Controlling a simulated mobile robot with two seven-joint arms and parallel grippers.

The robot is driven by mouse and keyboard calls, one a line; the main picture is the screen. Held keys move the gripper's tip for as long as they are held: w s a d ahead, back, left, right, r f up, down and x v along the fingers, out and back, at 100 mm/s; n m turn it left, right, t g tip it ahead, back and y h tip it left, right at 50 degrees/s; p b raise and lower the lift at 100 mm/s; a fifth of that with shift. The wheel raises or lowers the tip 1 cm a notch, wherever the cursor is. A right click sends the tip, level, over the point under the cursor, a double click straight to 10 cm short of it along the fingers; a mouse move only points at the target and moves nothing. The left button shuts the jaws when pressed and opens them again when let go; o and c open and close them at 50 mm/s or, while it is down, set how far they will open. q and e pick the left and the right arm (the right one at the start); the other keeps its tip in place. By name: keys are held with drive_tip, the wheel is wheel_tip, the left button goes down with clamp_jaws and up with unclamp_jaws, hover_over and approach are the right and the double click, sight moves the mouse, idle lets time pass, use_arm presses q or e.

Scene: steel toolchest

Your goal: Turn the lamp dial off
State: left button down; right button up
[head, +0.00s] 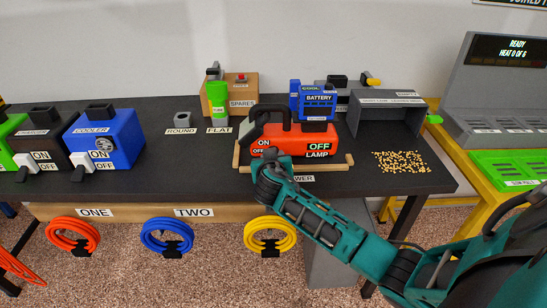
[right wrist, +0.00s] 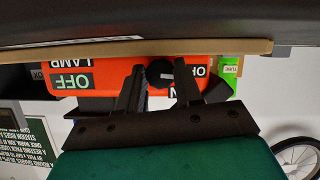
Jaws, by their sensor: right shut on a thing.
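The orange lamp (head: 287,139) stands on the dark bench behind a low wooden strip. A green OFF sign (head: 319,147) shows on its front above the word LAMP, with small ON and OFF labels at its left. In the right wrist view the lamp (right wrist: 108,80) is upside down, and its round black dial (right wrist: 160,73) sits between my fingertips. My right gripper (right wrist: 156,77) is shut on the dial; in the head view the gripper (head: 262,183) hides the dial. The dial's pointer angle cannot be told. My left gripper is not in view.
The wooden strip (head: 336,168) runs before the lamp, close to my right gripper. A blue battery box (head: 317,104) and a green tube (head: 217,97) stand behind. A blue cooler box (head: 104,140) is at left, a grey bin (head: 388,121) and spilled pellets (head: 402,162) at right.

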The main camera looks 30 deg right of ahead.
drive_tip(key=shift+n, duration=0.4)
drive_tip(key=shift+h, duration=0.3)
drive_tip(key=o, duration=0.8)
drive_tip(key=v, duration=1.3)
drive_tip(key=shift+w+r+p, duration=0.2)
drive_tip(key=shift+p, duration=0.15)
